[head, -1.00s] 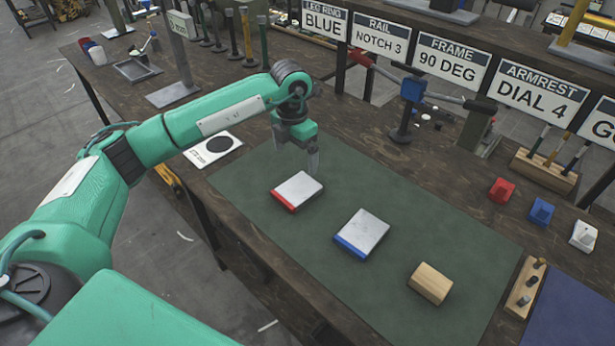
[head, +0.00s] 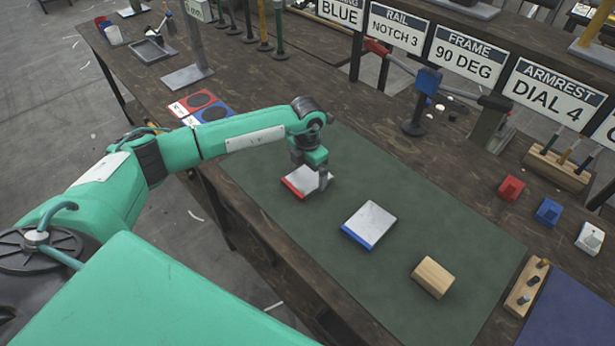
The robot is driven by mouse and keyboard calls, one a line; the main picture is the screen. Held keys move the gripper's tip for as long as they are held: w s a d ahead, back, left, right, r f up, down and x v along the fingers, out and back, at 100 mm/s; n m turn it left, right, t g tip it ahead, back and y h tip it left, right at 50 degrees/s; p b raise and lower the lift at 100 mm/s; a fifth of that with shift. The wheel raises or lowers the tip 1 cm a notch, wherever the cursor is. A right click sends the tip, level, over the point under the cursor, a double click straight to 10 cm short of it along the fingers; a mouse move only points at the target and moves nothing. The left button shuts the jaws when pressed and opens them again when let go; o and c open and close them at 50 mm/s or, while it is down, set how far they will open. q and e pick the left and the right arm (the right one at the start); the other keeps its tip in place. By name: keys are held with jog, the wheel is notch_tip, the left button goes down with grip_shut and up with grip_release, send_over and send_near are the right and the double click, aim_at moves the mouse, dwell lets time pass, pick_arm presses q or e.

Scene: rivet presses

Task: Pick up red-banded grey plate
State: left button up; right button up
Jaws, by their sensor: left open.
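The red-banded grey plate (head: 298,184) lies flat on the green mat (head: 400,203), its red band along the front-left edge. My left gripper (head: 316,184) is open and points down at the plate. One finger shows over the plate's right side, and the arm hides part of the plate's far edge. I cannot tell whether the fingers touch the plate. My right gripper is not in the picture.
A blue-banded grey plate (head: 370,223) and a wooden block (head: 433,277) lie to the right on the mat. Red, blue and white small blocks stand farther right. A blue-topped press (head: 425,92) stands behind the mat. The mat's middle back is clear.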

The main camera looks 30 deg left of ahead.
pick_arm(q)
jog(key=shift+f, duration=0.9)
jog(key=c, duration=1.2)
jog(key=shift+r, duration=0.1)
jog(key=shift+c, duration=0.8)
jog(key=shift+r, duration=0.1)
